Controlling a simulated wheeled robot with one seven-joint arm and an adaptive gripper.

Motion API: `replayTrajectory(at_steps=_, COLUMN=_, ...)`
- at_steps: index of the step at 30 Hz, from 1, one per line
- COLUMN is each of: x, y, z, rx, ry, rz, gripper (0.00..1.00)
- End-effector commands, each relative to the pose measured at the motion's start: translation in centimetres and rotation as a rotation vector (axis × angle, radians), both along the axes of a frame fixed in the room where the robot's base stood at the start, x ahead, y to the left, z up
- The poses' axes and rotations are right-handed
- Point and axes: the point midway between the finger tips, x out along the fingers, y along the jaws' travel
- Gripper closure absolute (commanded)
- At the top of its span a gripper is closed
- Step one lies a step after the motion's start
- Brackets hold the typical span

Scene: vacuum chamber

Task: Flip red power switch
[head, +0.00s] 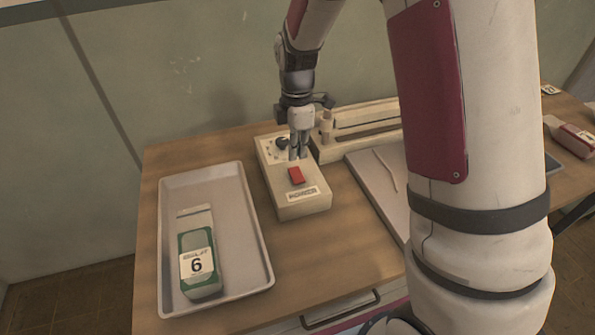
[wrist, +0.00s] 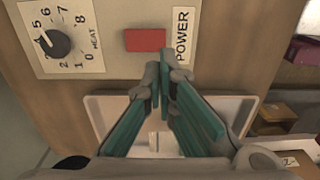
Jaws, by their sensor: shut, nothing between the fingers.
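The red power switch (head: 296,176) sits on the top face of a cream control box (head: 303,209), above a POWER label (head: 302,194). In the wrist view the red switch (wrist: 145,40) lies just beyond my fingertips, beside the POWER label (wrist: 181,37). My gripper (head: 298,156) is shut and empty, pointing down over the box just behind the switch. In the wrist view my gripper (wrist: 163,72) has its green-padded fingers converging near the switch. I cannot tell whether the tips touch the box. A black heat dial (wrist: 55,44) with numbers sits on the same face.
A pale tray (head: 167,240) left of the box holds a green and white carton (head: 203,262) marked 6. A grey plate (head: 372,180) with a thin rod lies to the right. A cream rail fixture (head: 365,117) stands behind. My arm hides part of the right side.

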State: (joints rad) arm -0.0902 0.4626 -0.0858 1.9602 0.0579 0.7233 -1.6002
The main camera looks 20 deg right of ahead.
Motion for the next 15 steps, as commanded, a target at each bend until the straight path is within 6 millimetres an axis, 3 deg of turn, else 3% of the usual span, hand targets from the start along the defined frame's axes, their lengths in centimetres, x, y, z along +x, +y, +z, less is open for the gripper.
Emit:
replayTrajectory(at_steps=6, x=-0.2, y=0.0, z=-4.3, rx=-0.001, ry=0.004, rz=0.001, gripper=1.0)
replayTrajectory(at_steps=15, x=-0.1, y=0.0, z=-7.4, rx=0.0, ry=0.001, rz=0.001, gripper=1.0)
